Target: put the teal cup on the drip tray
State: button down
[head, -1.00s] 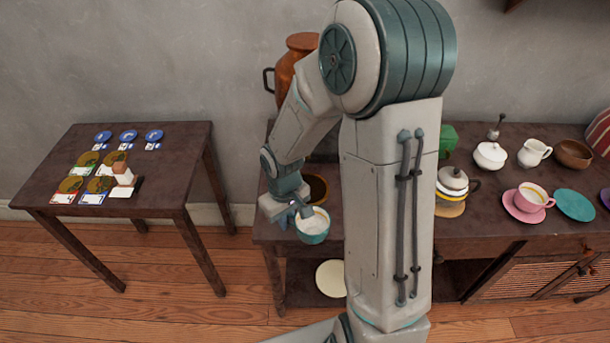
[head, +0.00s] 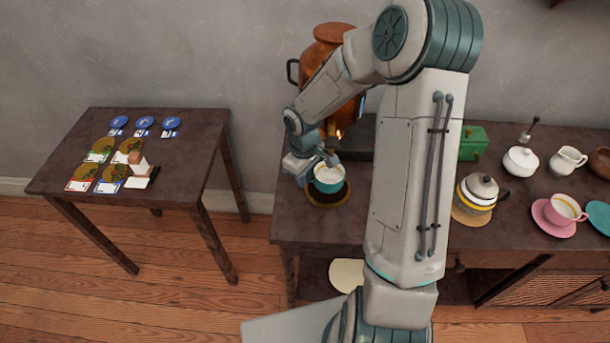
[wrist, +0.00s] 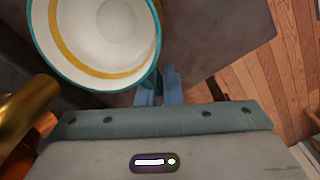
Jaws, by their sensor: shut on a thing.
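The teal cup (head: 328,187), white inside with a yellow band, is in my gripper (head: 322,163). In the wrist view the cup (wrist: 105,40) fills the upper left, and the blue fingers of my gripper (wrist: 160,88) are shut at its near edge. The cup looks upright. In the head view it overlaps the round, dark drip tray (head: 328,203) with a coppery rim, in front of the copper urn. The cup hides the tray's far part. I cannot tell whether the cup touches the tray.
The copper urn (head: 330,62) stands behind the cup; a brass part, perhaps its tap (wrist: 25,105), is close in the wrist view. A teapot (head: 480,190) and a pink cup (head: 565,208) stand to the right. A side table (head: 190,190) with cards stands left.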

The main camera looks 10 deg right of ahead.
jog(key=shift+w+d, duration=0.2)
jog(key=shift+w, duration=0.45)
jog(key=shift+w+d, duration=0.2)
jog(key=shift+w, duration=0.4)
jog(key=shift+f, duration=1.75)
jog(key=shift+f, duration=0.25)
jog(key=c, duration=1.6)
grip_release()
jog(key=shift+r, duration=0.1)
jog(key=shift+r, duration=0.1)
